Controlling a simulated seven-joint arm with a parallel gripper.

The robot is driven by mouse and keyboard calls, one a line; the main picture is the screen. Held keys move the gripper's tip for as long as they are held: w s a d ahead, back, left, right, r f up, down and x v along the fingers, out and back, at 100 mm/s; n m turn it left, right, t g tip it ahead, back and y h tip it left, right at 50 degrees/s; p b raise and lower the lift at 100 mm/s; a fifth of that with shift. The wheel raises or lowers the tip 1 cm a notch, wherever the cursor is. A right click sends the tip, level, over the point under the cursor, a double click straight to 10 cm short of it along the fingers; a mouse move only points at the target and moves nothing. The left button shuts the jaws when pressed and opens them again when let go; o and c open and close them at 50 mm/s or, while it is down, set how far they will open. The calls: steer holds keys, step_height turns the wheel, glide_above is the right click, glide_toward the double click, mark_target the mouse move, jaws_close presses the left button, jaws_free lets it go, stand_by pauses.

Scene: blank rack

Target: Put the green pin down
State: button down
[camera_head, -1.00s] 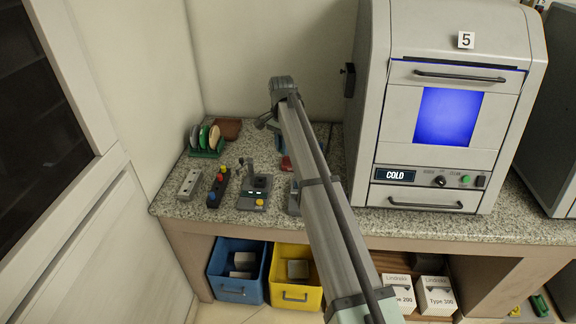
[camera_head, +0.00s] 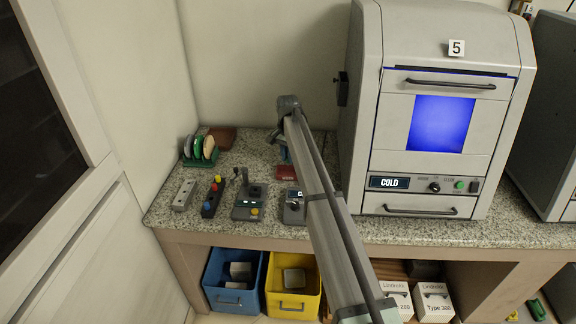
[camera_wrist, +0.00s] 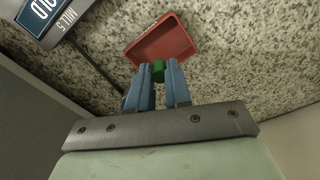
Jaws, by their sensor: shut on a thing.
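The green pin (camera_wrist: 158,73) is between the blue fingertips of my gripper (camera_wrist: 159,77) in the wrist view. My gripper is shut on it, and the fingers hide part of it. A shallow red tray (camera_wrist: 151,47) lies on the speckled counter just beyond the pin. The wrist view does not show clearly how high the pin is above the counter. In the head view the red tray (camera_head: 286,173) is partly behind my arm, and the pin cannot be made out there.
A device with a display (camera_wrist: 42,14) stands left of the tray in the wrist view. In the head view, a green rack with discs (camera_head: 199,160), several small fixtures (camera_head: 250,203) and a large machine marked COLD (camera_head: 440,110) flank my arm. Granite counter (camera_head: 262,146) is bare behind the fixtures.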

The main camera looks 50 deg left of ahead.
steer(key=shift+f, duration=2.05)
steer(key=shift+f, duration=0.15)
steer(key=c, duration=1.1)
jaws_free()
steer(key=shift+o, duration=0.2)
step_height(320, 180, up, 12)
steer(key=shift+s+r, duration=0.15)
steer(key=shift+r, duration=0.05)
